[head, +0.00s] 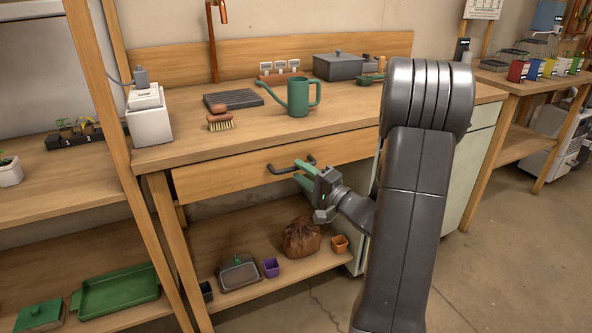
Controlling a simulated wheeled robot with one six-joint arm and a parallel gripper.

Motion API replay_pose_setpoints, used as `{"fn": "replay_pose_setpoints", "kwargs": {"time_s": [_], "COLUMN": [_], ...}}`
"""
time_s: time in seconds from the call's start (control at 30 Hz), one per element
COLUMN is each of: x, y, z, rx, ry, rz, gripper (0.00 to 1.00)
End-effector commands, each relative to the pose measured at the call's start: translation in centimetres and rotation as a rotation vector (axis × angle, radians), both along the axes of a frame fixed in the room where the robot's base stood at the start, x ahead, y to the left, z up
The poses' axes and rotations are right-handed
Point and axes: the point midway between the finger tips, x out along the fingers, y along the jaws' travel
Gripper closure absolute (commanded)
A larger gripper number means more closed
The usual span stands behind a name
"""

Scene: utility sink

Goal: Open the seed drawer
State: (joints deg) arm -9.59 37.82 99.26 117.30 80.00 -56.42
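The wooden drawer (225,180) is set under the worktop of the middle bench. Its front looks close to flush with the bench; I cannot tell if it stands out slightly. A dark bar handle (279,171) is fixed to the middle of the front. My gripper (298,171) comes from the right, with its two green fingers apart, at the right part of the handle. The fingertips overlap the handle in this view. I cannot tell whether the bar lies between them or touches them. No label shows on the drawer.
A green watering can (298,97), a brush (220,120) and a dark slatted tray (233,99) stand on the worktop above. A brown sack (301,237) and small pots sit on the shelf below. Bare floor lies to the right of the bench.

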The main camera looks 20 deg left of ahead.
Motion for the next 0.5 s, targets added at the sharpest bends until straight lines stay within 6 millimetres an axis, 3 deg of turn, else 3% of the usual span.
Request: {"fn": "replay_pose_setpoints", "kwargs": {"time_s": [0.2,0.5], "x": [0.7,0.8], "y": [2.2,2.5], "z": [0.4,0.5], "rx": [0.000,0.000], "ry": [0.000,0.001], "rz": [0.001,-0.001], "gripper": [0.66,0.66]}}
